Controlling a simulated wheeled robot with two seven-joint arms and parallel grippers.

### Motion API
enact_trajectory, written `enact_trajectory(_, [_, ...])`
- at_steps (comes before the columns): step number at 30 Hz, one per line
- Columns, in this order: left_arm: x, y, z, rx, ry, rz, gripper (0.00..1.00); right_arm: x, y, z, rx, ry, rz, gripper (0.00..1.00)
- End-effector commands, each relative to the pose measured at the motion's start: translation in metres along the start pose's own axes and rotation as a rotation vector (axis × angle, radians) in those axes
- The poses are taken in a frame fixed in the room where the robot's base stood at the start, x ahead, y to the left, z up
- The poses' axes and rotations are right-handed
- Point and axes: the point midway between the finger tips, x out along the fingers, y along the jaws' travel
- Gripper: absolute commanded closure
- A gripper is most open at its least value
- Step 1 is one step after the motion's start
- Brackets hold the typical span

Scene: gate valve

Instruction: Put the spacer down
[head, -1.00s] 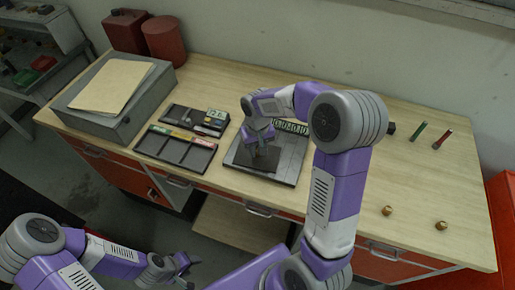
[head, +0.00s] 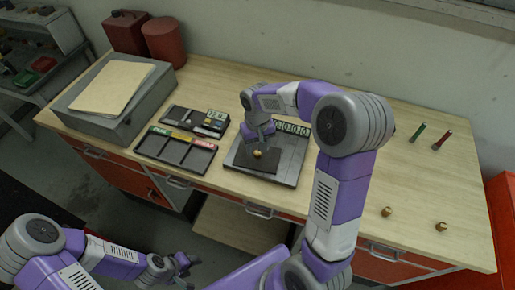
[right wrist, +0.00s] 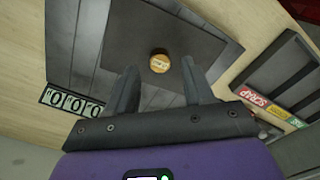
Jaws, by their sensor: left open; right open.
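The spacer, a small brass disc with marking on top (head: 258,153), lies on a dark square plate (head: 243,158) on the grey measuring base (head: 285,172). In the right wrist view the spacer (right wrist: 159,63) shows flat on the plate (right wrist: 195,45), between the lines of the two fingers. My right gripper (right wrist: 158,72) is open, with a finger to each side of the spacer in the picture and clear space around it. In the head view my right gripper (head: 262,135) is just behind the spacer, partly hidden by its arm. My left gripper (head: 182,263) is open and empty, off the front of the bench.
A counter display (head: 292,128) stands behind the base.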

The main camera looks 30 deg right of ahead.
Motion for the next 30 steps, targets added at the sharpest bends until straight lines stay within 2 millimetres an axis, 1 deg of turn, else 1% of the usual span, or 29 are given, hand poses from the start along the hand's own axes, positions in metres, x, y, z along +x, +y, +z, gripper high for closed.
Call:
enact_trajectory(1, [-0.003,0.001,0.0,0.0,0.0,0.0,0.48,-0.015,-0.001,-0.001,0.0,0.007,-0.002,0.48])
enact_trajectory(6, [-0.008,0.003,0.0,0.0,0.0,0.0,0.48,-0.052,0.0,-0.001,0.0,0.006,-0.001,0.48])
enact_trajectory(9, [-0.01,0.004,0.001,0.0,0.0,0.0,0.48,-0.071,0.0,-0.001,-0.001,0.006,-0.001,0.48])
enact_trajectory(12, [-0.012,0.004,0.001,0.0,0.0,0.0,0.48,-0.085,-0.001,-0.001,-0.001,0.003,-0.001,0.48])
enact_trajectory(15, [-0.013,0.005,0.001,0.0,0.0,0.0,0.48,-0.093,0.0,0.0,-0.001,0.002,-0.001,0.48])
enact_trajectory(18, [-0.013,0.005,0.001,0.0,0.0,0.0,0.48,-0.097,0.0,0.0,-0.001,0.001,-0.001,0.48])
enact_trajectory(30, [-0.013,0.005,0.001,0.0,0.0,0.0,0.48,-0.097,0.0,0.0,-0.001,0.0,0.0,0.48])
